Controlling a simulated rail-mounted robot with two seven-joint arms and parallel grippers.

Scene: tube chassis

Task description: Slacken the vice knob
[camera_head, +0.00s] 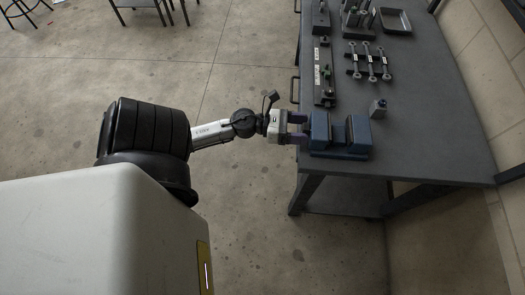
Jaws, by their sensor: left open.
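The blue vice (341,138) stands on the near end of the grey workbench, at its left edge. Its two jaw blocks show with a dark gap between them. My left gripper (299,129) reaches in from the left and is open. Its two dark fingers point right and sit close against the left side of the vice. The vice knob is not clearly visible; it is hidden at or between the fingers, and I cannot tell whether they touch it. My right gripper is not in view.
The workbench (440,140) has a clear area right of the vice. A long dark rail (324,75), several wrenches (369,62) and a shallow tray (396,21) lie farther back.

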